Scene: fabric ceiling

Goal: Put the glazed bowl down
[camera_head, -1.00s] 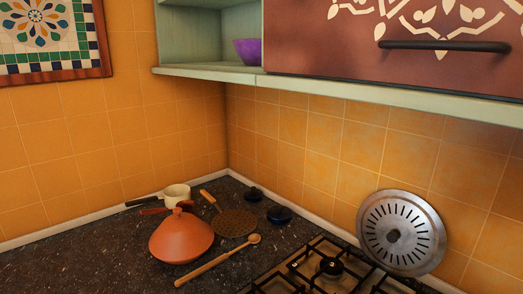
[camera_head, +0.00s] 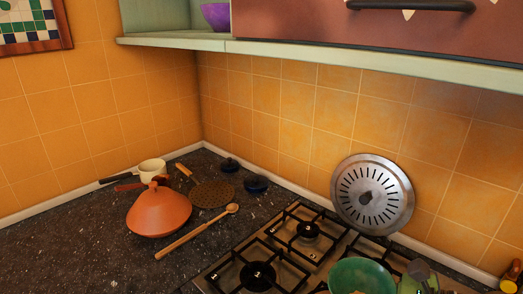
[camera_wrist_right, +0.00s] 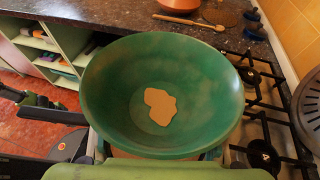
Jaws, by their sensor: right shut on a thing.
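The glazed bowl (camera_head: 362,277), green, shows at the bottom edge of the head view in front of the hob, partly cut off. In the right wrist view the bowl (camera_wrist_right: 205,95) fills the middle, upright, with a flat tan patch at its bottom. My right gripper (camera_head: 418,280) is shut on the bowl at its right side in the head view; the fingertips are mostly hidden. The gap between bowl and hob cannot be judged. My left gripper is not in view.
The gas hob (camera_head: 213,277) has raised grates. A round slotted metal disc (camera_head: 372,215) leans on the wall behind it. An orange tagine (camera_head: 159,212), a wooden spoon (camera_head: 197,231), a skimmer (camera_head: 212,194) and a white pan (camera_head: 152,169) lie left. The front-left dark counter (camera_head: 75,255) is clear.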

